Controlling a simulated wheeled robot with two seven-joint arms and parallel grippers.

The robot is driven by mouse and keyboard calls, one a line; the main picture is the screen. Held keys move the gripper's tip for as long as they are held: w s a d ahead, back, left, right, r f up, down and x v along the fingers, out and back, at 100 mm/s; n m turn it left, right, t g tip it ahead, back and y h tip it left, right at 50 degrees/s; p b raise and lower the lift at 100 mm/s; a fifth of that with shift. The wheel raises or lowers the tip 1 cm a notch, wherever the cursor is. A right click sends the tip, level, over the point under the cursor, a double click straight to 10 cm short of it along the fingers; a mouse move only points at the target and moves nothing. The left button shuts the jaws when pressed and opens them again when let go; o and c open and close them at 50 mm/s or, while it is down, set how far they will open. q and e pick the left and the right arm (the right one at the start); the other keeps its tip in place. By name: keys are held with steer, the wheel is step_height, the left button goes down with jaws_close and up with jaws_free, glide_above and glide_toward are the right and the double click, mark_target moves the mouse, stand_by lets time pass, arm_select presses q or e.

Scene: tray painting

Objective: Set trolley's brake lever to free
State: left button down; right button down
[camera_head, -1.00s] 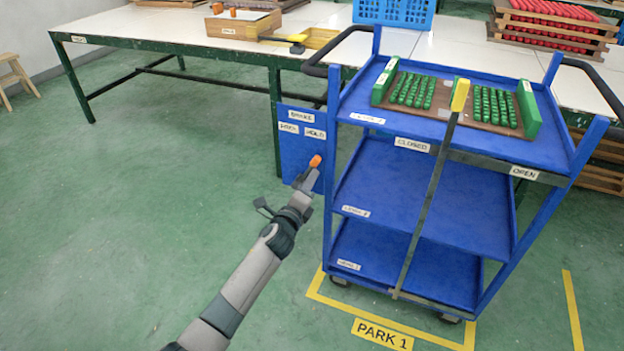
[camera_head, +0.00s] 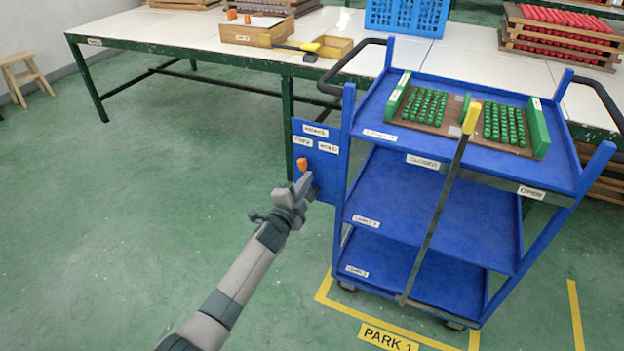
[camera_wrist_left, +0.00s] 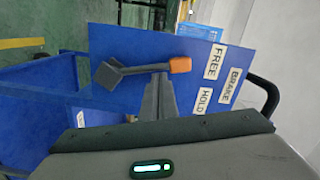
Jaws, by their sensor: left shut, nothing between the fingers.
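The blue trolley (camera_head: 440,171) stands with its brake plate (camera_head: 333,176) on its left side. The plate carries the labels BRAKE, FREE (camera_wrist_left: 215,62) and HOLD (camera_wrist_left: 204,101). The brake lever has an orange knob (camera_head: 302,165), also in the left wrist view (camera_wrist_left: 180,65), and a grey arm (camera_wrist_left: 144,69). The knob end points at the FREE label. My left gripper (camera_head: 306,181) is shut and empty. Its fingertips (camera_wrist_left: 159,80) are at the lever just short of the knob, on the HOLD side; contact cannot be told for certain. My right gripper is not in view.
A yellow-handled gate bar (camera_head: 440,205) crosses the trolley's front near the CLOSED label. A tray (camera_head: 452,124) with green pieces lies on the top shelf. A long table (camera_head: 200,35) stands behind. Floor left of the trolley is clear.

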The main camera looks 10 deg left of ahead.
arm_select(q)
steer(key=shift+w+a+n, duration=0.15)
steer(key=shift+a+n, duration=0.35)
steer(key=shift+n, duration=0.3)
steer(key=shift+w+a+f, duration=0.1)
steer(key=shift+a+f, duration=0.1)
steer(key=shift+a, duration=0.3)
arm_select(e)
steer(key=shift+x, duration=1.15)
arm_select(q)
steer(key=shift+a, duration=0.1)
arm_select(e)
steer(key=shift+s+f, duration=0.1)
arm_select(q)
steer(key=shift+r+p, duration=0.1)
steer(key=shift+p, duration=0.3)
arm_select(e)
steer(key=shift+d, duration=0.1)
